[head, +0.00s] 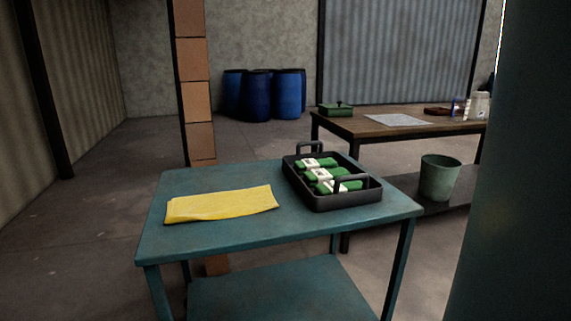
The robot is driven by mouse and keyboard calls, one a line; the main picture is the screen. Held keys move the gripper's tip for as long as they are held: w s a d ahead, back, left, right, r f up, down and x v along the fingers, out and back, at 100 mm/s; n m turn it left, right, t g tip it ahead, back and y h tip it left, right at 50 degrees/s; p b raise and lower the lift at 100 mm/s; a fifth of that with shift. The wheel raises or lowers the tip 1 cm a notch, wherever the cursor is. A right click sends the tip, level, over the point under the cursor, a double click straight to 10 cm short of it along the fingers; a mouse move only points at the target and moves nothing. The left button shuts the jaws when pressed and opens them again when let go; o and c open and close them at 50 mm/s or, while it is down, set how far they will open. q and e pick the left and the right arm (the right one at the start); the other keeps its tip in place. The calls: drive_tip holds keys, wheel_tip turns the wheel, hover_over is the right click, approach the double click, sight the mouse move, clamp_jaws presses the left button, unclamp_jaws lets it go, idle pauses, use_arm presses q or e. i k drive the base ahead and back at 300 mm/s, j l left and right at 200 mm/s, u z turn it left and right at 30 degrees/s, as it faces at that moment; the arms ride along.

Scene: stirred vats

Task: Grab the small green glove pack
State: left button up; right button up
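Three small green packs with white labels lie side by side in a black tray (350,202) on the teal table. The far pack (316,163), the middle pack (322,174) and the near pack (326,187) look alike, and I cannot read their labels. The tray's near handle partly covers the near pack. A green lidded box (336,109) sits on the wooden table farther back. Neither of my grippers is in view.
A yellow cloth (220,204) lies on the left of the teal table (250,237). The wooden table (375,128) behind holds a pale sheet (398,120) and jars. A green bucket (439,178) stands right. A large dark surface (520,200) blocks the right edge.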

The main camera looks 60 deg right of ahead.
sight(301, 167)
drive_tip(key=z, duration=2.05)
drive_tip(key=u, duration=0.25)
drive_tip(key=i+l+u, duration=0.15)
drive_tip(key=l+u, duration=0.35)
drive_tip(key=i+l+u, duration=0.15)
drive_tip(key=l+u, duration=0.15)
drive_tip(key=u, duration=0.2)
